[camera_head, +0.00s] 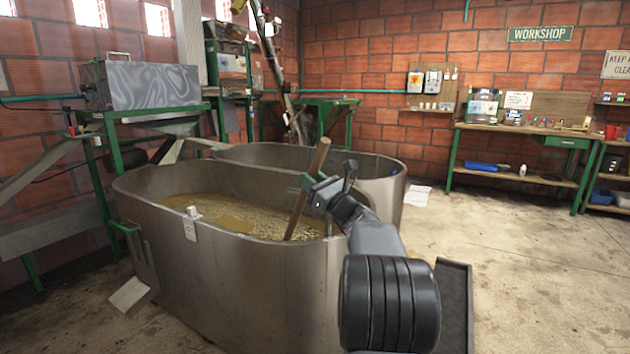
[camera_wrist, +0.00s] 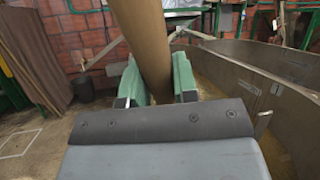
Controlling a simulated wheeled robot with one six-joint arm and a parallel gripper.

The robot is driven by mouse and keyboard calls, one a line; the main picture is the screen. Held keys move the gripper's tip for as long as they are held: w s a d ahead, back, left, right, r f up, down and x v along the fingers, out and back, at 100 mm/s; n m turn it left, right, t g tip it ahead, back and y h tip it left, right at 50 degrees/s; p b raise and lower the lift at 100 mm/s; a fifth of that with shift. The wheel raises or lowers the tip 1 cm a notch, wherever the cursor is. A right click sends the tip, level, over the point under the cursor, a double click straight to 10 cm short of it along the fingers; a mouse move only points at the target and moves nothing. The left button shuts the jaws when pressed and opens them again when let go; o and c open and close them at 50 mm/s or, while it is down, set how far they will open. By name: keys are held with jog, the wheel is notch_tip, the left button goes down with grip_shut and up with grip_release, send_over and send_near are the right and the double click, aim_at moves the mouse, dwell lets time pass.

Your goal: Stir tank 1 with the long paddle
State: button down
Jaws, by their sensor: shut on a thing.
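The long paddle (camera_head: 309,187) is a wooden pole. It stands tilted in the front metal tank, its top leaning right and its lower end hidden in the tank's contents. The front tank (camera_head: 235,275) is grey and oval, holding a yellowish grainy mass (camera_head: 240,213); a small white tag (camera_head: 190,225) hangs on its rim. My gripper (camera_head: 308,182) is above the front tank's right part, shut on the paddle's upper shaft. In the wrist view the shaft (camera_wrist: 144,45) stands between the green fingers (camera_wrist: 158,85).
A second metal tank (camera_head: 385,185) stands right behind the front one. A green-framed stand with a metal box (camera_head: 150,85) is at the left. A workbench (camera_head: 530,130) stands along the back wall under a WORKSHOP sign (camera_head: 541,34). The concrete floor (camera_head: 540,255) at the right is clear.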

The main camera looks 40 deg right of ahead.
jog(key=w+a+p, duration=0.2)
jog(key=w+a, duration=0.2)
jog(key=w, duration=0.5)
jog(key=w+a+p, duration=0.2)
jog(key=w+a, duration=0.2)
jog(key=w, duration=0.5)
jog(key=shift+w+a, duration=0.15)
jog(key=shift+a, duration=0.05)
jog(key=s+d+b, duration=0.3)
jog(key=s+d, duration=0.1)
jog(key=s, duration=0.6)
jog(key=s+d+b, duration=0.4)
jog(key=s+d, duration=0.1)
jog(key=s, duration=0.5)
jog(key=shift+d, duration=0.1)
jog(key=w+a+p, duration=0.2)
jog(key=w+a, duration=0.2)
jog(key=w, duration=0.6)
jog(key=w+a+p, duration=0.3)
jog(key=w+a, duration=0.2)
jog(key=w, duration=0.5)
jog(key=shift+a, duration=0.1)
